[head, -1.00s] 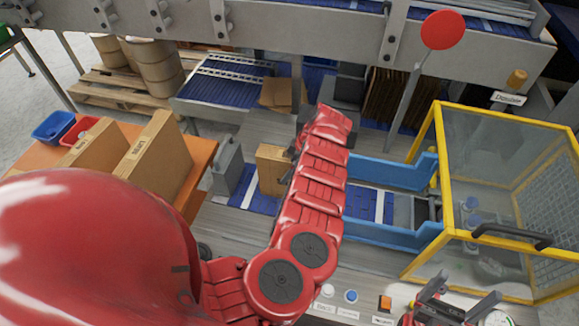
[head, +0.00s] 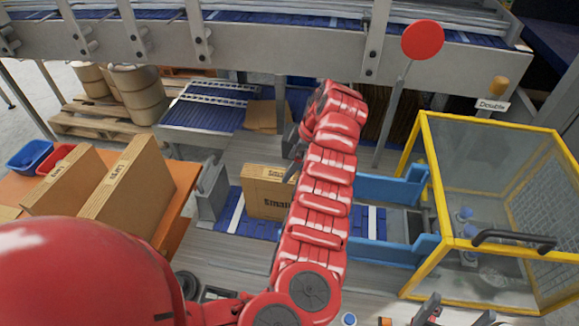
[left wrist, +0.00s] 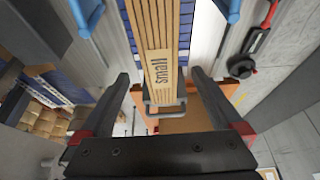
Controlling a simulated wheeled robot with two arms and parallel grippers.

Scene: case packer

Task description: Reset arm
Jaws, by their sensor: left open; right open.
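My left gripper (head: 294,152) is at the end of the red arm reaching up the middle of the head view. It is partly hidden by its wrist. In the left wrist view its two dark fingers (left wrist: 161,80) stand wide apart. A cardboard box marked "Small" (head: 266,192) stands upright on the blue conveyor, just below and left of that gripper. Cardboard with an upside-down label (left wrist: 160,50) shows between and beyond the fingers in the left wrist view. My right gripper (head: 458,312) is only partly in view at the bottom right, open.
A yellow-framed clear guard (head: 432,180) stands at the right, with blue rails (head: 392,188) leading to it. An orange table (head: 176,222) with large boxes (head: 130,190) is at the left. A red disc on a post (head: 422,40) rises behind. A steel conveyor frame crosses the back.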

